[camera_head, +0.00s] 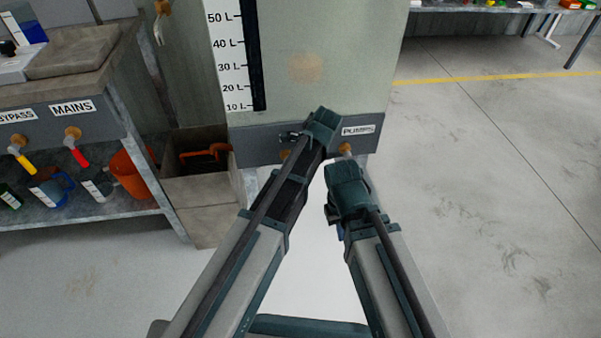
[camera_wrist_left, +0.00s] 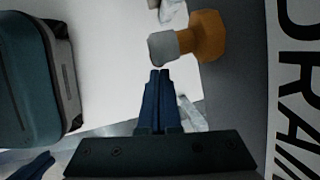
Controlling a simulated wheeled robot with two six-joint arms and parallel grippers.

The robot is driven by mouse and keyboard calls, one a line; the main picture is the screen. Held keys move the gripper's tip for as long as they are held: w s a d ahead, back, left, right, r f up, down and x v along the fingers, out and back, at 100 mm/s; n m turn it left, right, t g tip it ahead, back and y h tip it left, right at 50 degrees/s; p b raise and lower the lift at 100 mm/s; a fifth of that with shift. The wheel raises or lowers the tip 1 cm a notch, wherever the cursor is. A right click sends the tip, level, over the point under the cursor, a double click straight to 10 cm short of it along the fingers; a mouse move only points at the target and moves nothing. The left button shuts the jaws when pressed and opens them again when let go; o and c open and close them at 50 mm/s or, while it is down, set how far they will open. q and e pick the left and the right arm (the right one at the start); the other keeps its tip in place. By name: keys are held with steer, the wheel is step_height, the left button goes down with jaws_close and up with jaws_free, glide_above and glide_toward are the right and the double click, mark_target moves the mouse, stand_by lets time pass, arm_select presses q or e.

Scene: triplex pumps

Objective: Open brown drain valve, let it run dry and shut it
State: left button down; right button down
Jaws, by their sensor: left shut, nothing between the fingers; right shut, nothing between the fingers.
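The drain valve (camera_wrist_left: 205,38) shows in the left wrist view as a brown-orange fitting with a grey stub, beside a label reading DRAIN. In the head view a small brass part (camera_head: 285,154) shows at the left edge of my left arm, which covers most of the drain label. My left gripper (camera_wrist_left: 160,72) is shut and empty, its blue fingertips just short of the grey stub and apart from it. Its fingers are hidden in the head view. My right gripper (camera_head: 340,231) is shut and empty, low beside the left arm. I cannot tell the valve's handle position.
The tank (camera_head: 330,60) has a litre scale and a PUMPS label beside another brass tap (camera_head: 346,149). At left, a bench with BYPASS and MAINS taps (camera_head: 75,150), an orange bucket (camera_head: 132,170) and a stone-like box (camera_head: 200,190) stand close. Floor at right is clear.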

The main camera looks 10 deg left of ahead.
arm_select(q)
steer(key=shift+r, duration=0.1)
stand_by(0.5)
